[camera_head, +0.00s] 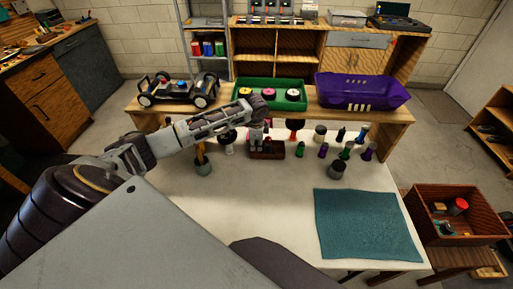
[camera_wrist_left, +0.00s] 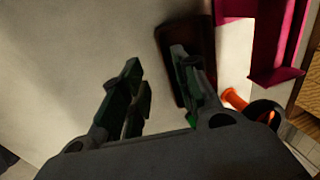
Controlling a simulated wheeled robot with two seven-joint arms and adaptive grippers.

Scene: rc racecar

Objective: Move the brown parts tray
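A small dark brown tray (camera_head: 272,153) sits on the white table, towards its back edge. It looks to be the brown parts tray, and its left part is hidden by my left gripper (camera_head: 257,143). In the left wrist view, a dark brown shape (camera_wrist_left: 172,58), likely this tray, lies beside and behind the right finger. My left gripper (camera_wrist_left: 158,88) points down with its fingers apart and only pale surface visible between them. I cannot tell whether a finger touches the tray. My right gripper is not in view.
Several small bottles and pots stand around the tray, including a grey pot (camera_head: 338,169). A teal mat (camera_head: 366,225) lies at right. Behind are a racecar (camera_head: 178,91), a green tray (camera_head: 246,88) and a purple bin (camera_head: 360,91). A brown crate (camera_head: 455,229) stands far right.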

